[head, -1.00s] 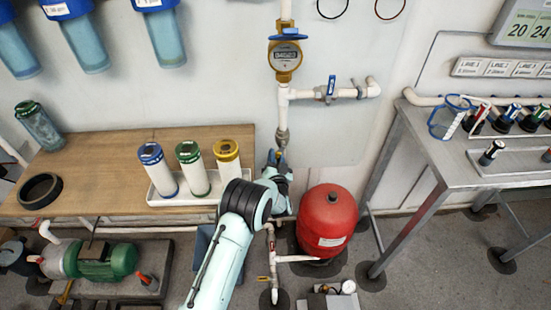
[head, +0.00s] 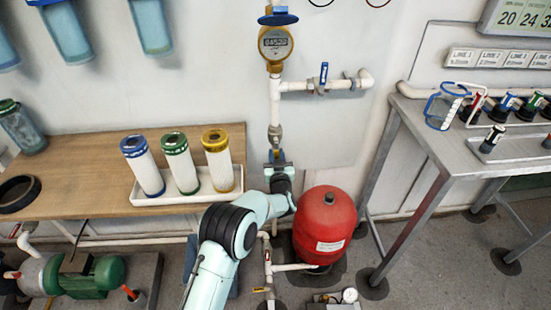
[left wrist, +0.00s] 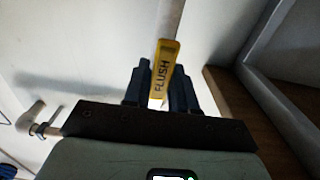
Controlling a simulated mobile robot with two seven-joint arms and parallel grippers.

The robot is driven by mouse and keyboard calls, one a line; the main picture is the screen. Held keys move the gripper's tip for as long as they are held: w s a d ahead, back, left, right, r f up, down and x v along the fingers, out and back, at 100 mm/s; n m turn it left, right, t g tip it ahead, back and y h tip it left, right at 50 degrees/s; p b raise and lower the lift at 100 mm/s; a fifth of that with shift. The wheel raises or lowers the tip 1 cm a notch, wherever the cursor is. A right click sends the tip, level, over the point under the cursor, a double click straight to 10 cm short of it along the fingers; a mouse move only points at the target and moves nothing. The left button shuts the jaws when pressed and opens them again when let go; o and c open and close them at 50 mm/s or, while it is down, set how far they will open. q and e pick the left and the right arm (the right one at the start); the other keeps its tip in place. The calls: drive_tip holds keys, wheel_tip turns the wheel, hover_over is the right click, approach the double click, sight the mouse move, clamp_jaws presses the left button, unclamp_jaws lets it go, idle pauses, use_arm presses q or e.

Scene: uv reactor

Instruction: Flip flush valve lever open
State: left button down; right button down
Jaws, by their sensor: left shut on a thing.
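The flush valve lever (left wrist: 165,72) is a yellow handle marked FLUSH in the left wrist view. It stands between the two dark fingers of my left gripper (left wrist: 160,88), which is shut on it. A white pipe runs up behind the lever. In the head view my left gripper (head: 277,160) is at the vertical white pipe, below the brass meter and just above the red tank. There the lever is mostly hidden by the gripper and too small to make out. My right gripper is not in view.
A red tank (head: 325,222) stands close to the right of my left forearm. A wooden bench (head: 90,185) with a tray of filter cartridges is on the left. A blue-handled valve (head: 323,75) sits above on a side pipe. A metal table (head: 415,130) is on the right.

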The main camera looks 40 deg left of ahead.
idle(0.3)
use_arm(q)
drive_tip(key=c, duration=1)
unclamp_jaws()
drive_tip(key=shift+d, duration=0.1)
drive_tip(key=p+v, duration=0.2)
drive_tip(key=v, duration=1.1)
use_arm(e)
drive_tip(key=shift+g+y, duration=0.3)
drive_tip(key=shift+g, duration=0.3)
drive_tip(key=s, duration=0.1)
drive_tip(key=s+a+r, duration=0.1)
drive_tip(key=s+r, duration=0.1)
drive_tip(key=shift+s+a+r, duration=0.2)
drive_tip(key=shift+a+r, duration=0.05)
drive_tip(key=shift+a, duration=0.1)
use_arm(q)
drive_tip(key=shift+s+d, duration=0.1)
